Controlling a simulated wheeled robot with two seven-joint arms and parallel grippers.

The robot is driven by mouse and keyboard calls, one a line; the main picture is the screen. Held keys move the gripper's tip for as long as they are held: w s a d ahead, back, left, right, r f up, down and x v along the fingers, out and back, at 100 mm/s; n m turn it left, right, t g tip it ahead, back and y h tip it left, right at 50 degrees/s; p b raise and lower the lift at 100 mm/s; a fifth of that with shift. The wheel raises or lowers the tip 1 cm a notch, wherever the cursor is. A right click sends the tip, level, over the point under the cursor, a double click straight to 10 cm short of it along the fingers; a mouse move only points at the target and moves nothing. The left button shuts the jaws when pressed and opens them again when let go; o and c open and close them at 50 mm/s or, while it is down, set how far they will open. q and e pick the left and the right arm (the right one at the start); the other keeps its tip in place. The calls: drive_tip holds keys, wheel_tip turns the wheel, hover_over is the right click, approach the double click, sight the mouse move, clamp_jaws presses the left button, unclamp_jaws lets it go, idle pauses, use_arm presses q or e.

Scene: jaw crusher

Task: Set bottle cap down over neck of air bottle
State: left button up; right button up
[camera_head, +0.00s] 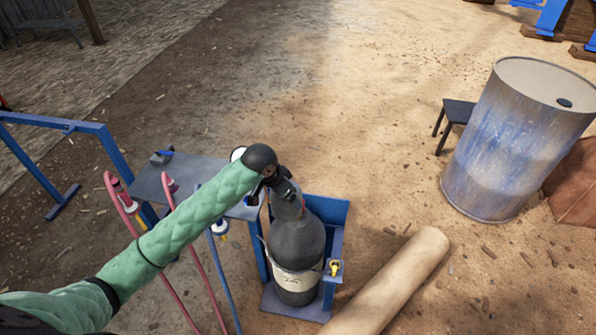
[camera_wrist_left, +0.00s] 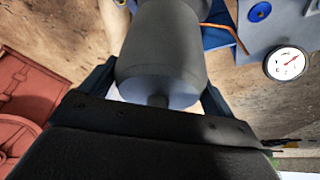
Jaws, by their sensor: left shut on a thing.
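The air bottle (camera_head: 296,248) is dark grey with a pale label band. It stands upright in a blue stand (camera_head: 332,213) in the head view. My left gripper (camera_head: 284,190) is right over the bottle's top and hides much of the neck. In the left wrist view, my left gripper (camera_wrist_left: 158,88) is shut on a grey cylindrical piece, seemingly the bottle cap (camera_wrist_left: 160,50), with a finger on each side. The cap's grey side also shows just below the fingers in the head view (camera_head: 288,209). I cannot tell whether it is seated on the neck. My right gripper is not in view.
A grey panel (camera_head: 178,178) with hoses stands left of the bottle; a round gauge (camera_wrist_left: 288,63) shows in the wrist view. A tan log-like roll (camera_head: 398,275) lies right of the stand. A rusty blue drum (camera_head: 510,150) stands farther right. Open dirt ground lies behind.

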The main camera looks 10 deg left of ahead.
use_arm(q)
drive_tip(key=w+m+p, duration=0.1)
drive_tip(key=m, duration=0.1)
drive_tip(key=w+d+m+g+h+p, duration=0.1)
drive_tip(key=w+m, duration=0.1)
drive_tip(key=shift+d+r+p, duration=0.1)
drive_tip(key=shift+r+p, duration=0.05)
drive_tip(key=shift+p, duration=0.2)
drive_tip(key=shift+w+d+m+g+h+p, duration=0.2)
drive_tip(key=shift+w+m+g+p, duration=0.6)
drive_tip(key=shift+m, duration=0.75)
drive_tip(key=shift+w+d+m+g+h+p, duration=0.15)
drive_tip(key=shift+w+m+g+p, duration=0.25)
drive_tip(key=shift+w+m+p, duration=0.95)
use_arm(e)
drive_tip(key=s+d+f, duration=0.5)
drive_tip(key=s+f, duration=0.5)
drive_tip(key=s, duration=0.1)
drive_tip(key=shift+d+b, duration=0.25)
drive_tip(key=shift+b, duration=0.15)
use_arm(q)
drive_tip(key=shift+s, duration=0.15)
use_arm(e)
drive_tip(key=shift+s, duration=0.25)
